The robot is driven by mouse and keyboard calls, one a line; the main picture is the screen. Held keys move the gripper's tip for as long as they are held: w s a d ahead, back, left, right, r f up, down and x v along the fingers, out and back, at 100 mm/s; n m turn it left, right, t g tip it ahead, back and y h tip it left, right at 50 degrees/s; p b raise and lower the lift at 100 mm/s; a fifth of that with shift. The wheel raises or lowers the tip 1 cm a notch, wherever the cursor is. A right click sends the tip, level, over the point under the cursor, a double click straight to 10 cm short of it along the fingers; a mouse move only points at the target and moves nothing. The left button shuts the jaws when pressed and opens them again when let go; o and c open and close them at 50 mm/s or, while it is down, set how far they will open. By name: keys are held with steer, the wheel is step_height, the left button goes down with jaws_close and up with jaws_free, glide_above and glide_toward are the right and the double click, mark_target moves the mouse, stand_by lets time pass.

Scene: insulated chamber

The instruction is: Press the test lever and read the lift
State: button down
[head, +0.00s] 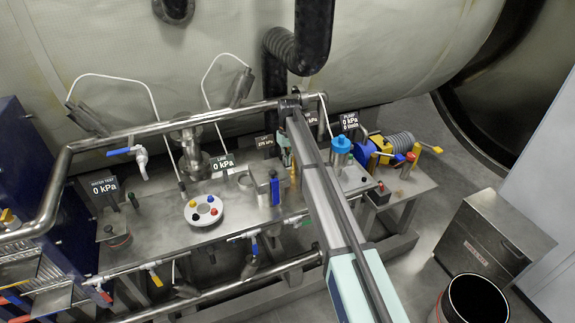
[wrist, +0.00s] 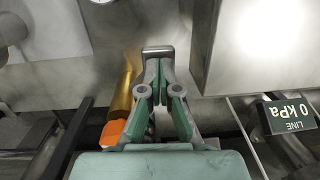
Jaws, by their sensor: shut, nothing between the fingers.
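My gripper (wrist: 158,52) is shut and empty in the wrist view, its fingertips together in front of a grey metal surface. A gold cylinder (wrist: 123,90) with an orange end (wrist: 112,132) is close beside its left finger; I cannot tell if they touch. In the head view my gripper (head: 285,152) is low over the bench, partly hidden by my arm. A small dark display (head: 264,141) left of it seems to read 275 kPa; its title is too small to be sure of. I cannot clearly make out the test lever in either view.
The line display (head: 223,162) reads 0 kPa, as do the water feed display (head: 103,185) and the pump display (head: 349,121). A steel pipe rail (head: 230,112) crosses above the bench. A white disc with coloured knobs (head: 204,220) and a blue-topped cylinder (head: 341,145) stand nearby.

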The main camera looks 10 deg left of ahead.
steer(key=shift+s+f+b, duration=0.2)
steer(key=shift+f+b, duration=0.3)
steer(key=shift+f, duration=0.9)
steer(key=shift+w+r, duration=0.1)
steer(key=shift+r, duration=0.05)
steer(key=shift+w+r+p, duration=0.25)
steer(key=shift+r+p, duration=0.4)
steer(key=shift+r, duration=0.75)
step_height(320, 180, up, 7)
steer(key=p, duration=0.2)
steer(key=shift+w+p, duration=0.25)
steer(key=shift+p, duration=0.15)
